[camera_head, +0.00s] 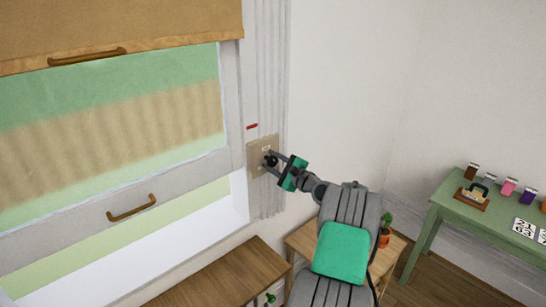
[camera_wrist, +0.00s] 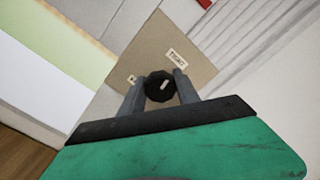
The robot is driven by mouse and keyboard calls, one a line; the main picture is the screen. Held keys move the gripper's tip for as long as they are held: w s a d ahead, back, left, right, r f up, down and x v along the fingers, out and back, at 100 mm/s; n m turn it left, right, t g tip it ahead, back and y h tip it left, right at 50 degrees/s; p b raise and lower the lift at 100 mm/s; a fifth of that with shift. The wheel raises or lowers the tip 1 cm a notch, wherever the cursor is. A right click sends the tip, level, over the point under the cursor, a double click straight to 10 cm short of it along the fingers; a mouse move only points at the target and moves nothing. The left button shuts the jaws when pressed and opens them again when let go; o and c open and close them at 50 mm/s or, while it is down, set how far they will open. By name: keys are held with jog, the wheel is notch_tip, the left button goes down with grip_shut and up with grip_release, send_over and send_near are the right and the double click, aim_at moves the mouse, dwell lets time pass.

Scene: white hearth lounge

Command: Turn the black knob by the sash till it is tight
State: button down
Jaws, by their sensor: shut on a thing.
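The black knob (camera_head: 270,161) sits on a beige plate (camera_head: 254,148) on the window frame, right of the sash (camera_head: 205,165). In the wrist view the knob (camera_wrist: 159,86) is round and dark with a pale pointer mark. The plate (camera_wrist: 185,38) carries a label reading TIGHT (camera_wrist: 177,58) and a second label partly hidden by a finger. The pale mark points up and to the right, roughly toward the TIGHT label. My gripper (camera_head: 273,159) is shut on the knob, with one finger on each side, as the wrist view (camera_wrist: 159,93) also shows.
A red mark (camera_head: 252,126) lies on the frame above the plate. The sash has a brass handle (camera_head: 131,207); a tan blind (camera_head: 120,30) hangs above. A wooden bench (camera_head: 215,275) and small table (camera_head: 303,240) stand below. A green table (camera_head: 480,225) with small items stands right.

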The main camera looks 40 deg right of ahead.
jog(key=shift+m+p, duration=0.45)
jog(key=shift+m, duration=0.45)
jog(key=c, duration=0.9)
grip_release()
jog(key=s+b, duration=0.2)
jog(key=s, duration=0.5)
jog(key=shift+s, duration=0.4)
jog(key=shift+d, duration=0.15)
